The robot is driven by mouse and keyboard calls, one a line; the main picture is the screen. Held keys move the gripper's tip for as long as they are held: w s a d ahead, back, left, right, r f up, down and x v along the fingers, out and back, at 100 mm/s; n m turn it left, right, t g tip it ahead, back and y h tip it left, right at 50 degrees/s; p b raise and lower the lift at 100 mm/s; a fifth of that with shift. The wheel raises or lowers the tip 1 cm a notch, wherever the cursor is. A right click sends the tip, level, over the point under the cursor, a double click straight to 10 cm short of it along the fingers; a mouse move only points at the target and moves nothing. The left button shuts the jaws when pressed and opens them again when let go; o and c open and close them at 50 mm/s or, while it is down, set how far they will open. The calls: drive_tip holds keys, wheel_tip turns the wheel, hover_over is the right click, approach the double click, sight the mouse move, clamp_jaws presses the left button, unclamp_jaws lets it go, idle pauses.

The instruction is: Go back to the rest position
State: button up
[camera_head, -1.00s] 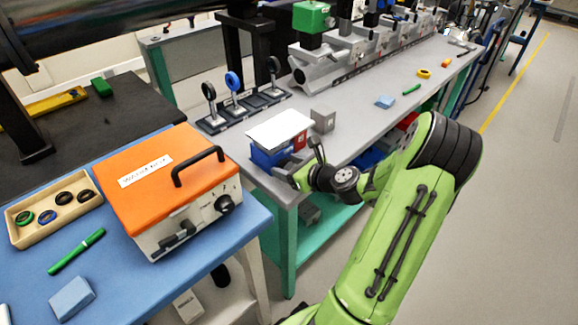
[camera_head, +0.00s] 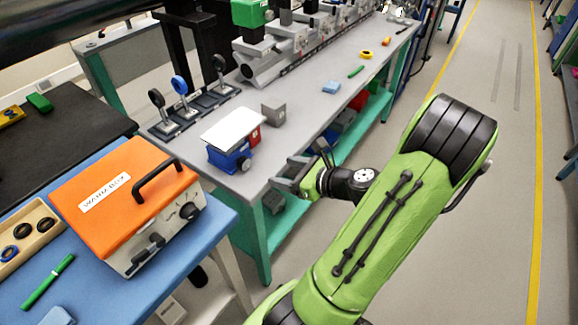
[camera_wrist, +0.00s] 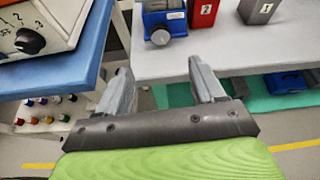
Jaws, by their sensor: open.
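My gripper (camera_wrist: 164,88) is open in the wrist view, with its two grey fingers apart and nothing between them. In the head view my gripper (camera_head: 306,176) is beside the front edge of the grey table (camera_head: 310,112), below its top. A blue box with a white top (camera_head: 231,140) stands on the table just beyond; it also shows in the wrist view (camera_wrist: 165,22). A red box marked 2 (camera_wrist: 203,12) and a grey block marked 1 (camera_wrist: 258,10) stand to its right.
An orange-topped warm box (camera_head: 125,190) sits on the blue table (camera_head: 95,270) at the left. A rack of ring mounts (camera_head: 190,110) and a metal rail (camera_head: 290,50) are on the grey table. Open floor (camera_head: 480,150) lies at the right.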

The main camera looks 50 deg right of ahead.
drive_tip(key=shift+s, duration=0.3)
drive_tip(key=shift+r, duration=0.1)
drive_tip(key=w+a+r+n+g+y+p, duration=0.2)
drive_tip(key=a+r+n+g, duration=0.15)
drive_tip(key=a+n, duration=0.45)
drive_tip(key=w+a+r+n+g+y+p, duration=0.15)
drive_tip(key=a+n+g, duration=0.25)
drive_tip(key=a+n, duration=0.45)
drive_tip(key=s+a+r+n+h+p, duration=0.1)
drive_tip(key=s+a+r+n+p, duration=0.2)
drive_tip(key=r+n, duration=0.4)
drive_tip(key=s+a+r+n+h+p, duration=0.2)
drive_tip(key=s+a+r+n, duration=0.4)
drive_tip(key=n, duration=0.5)
wheel_tip(320, 180, up, 3)
drive_tip(key=shift+s+a+f+n+p, duration=0.2)
drive_tip(key=shift+n+p, duration=0.15)
drive_tip(key=shift+p, duration=0.2)
